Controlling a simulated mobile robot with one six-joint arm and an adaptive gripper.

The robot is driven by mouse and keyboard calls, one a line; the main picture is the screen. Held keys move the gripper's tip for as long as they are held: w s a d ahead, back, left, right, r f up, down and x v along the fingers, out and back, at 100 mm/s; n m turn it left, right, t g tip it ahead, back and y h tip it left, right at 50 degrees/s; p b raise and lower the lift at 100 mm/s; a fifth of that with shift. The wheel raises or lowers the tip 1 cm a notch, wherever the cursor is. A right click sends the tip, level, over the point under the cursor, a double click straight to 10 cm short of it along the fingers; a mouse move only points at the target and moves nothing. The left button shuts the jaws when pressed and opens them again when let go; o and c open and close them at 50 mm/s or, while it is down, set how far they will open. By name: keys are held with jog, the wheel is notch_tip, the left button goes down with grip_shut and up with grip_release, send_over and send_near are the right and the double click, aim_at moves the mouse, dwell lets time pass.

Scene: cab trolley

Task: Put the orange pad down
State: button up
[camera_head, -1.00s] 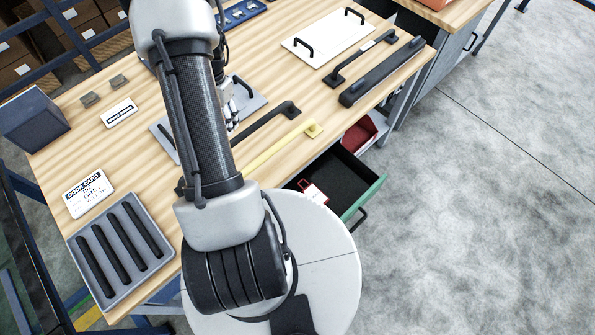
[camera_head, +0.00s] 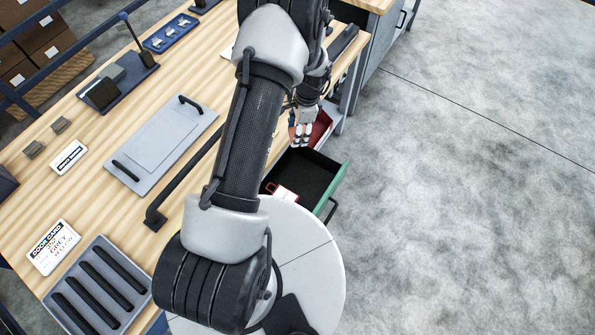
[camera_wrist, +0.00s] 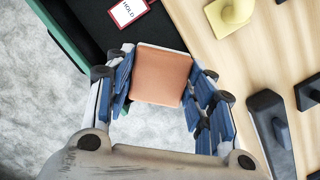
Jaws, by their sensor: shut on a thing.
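The orange pad (camera_wrist: 161,76) is a flat square block with a pale edge. In the wrist view it sits between the blue-padded fingers of my gripper (camera_wrist: 160,95), which is shut on it. In the head view my gripper (camera_head: 302,130) is at the table's front edge, by the red bin and the drawer. The pad is mostly hidden there. In the wrist view, floor shows below the pad, and the open drawer and table edge lie beyond it.
The open green-fronted drawer (camera_head: 335,190) has a black inside and holds a red-framed "HOLD" card (camera_head: 284,193). A red bin (camera_head: 322,128) is behind it. A grey panel with handles (camera_head: 192,128) and a slotted tray (camera_head: 75,318) lie on the wooden table. A yellow handle (camera_wrist: 236,12) shows in the wrist view.

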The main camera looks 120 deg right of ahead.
aim_at(296, 174)
notch_tip(296, 174, down, 26)
jog(key=b, duration=0.5)
jog(key=shift+f+b, duration=0.15)
jog(key=shift+b, duration=0.15)
jog(key=o, duration=1.2)
jog(key=shift+c, duration=0.2)
notch_tip(296, 174, up, 12)
jog(key=s+p, duration=0.1)
jog(key=p, duration=0.2)
jog(key=shift+s+a, duration=0.2)
jog(key=shift+s, duration=0.15)
jog(key=shift+d+r, duration=0.1)
jog(key=shift+r, duration=0.1)
